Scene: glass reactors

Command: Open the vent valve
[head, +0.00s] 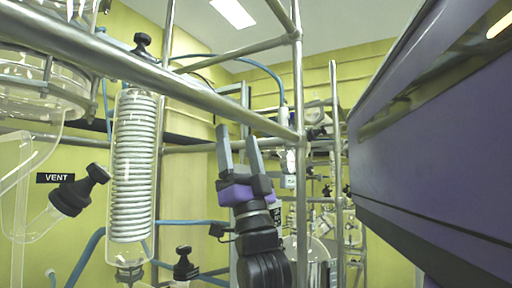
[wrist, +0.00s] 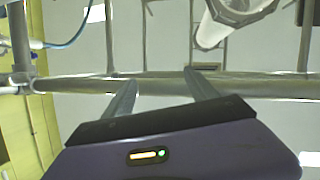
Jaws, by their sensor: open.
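The vent valve (head: 78,190) is a black knob on an angled glass side arm at the left of the head view, beside a black "VENT" label (head: 55,178). My gripper (head: 238,135) is in the middle of the head view, pointing up, with its two grey fingers apart and nothing between them. It is well to the right of the vent valve and not touching it. In the wrist view the open fingers (wrist: 160,82) point toward a metal rail and the ceiling. The vent valve does not show clearly in the wrist view.
A glass coil condenser (head: 133,165) stands between the vent valve and my gripper. A thick metal rail (head: 150,72) crosses diagonally above, joining an upright post (head: 301,120). Another black knob (head: 185,264) is low beside the condenser. More glassware stands behind at right.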

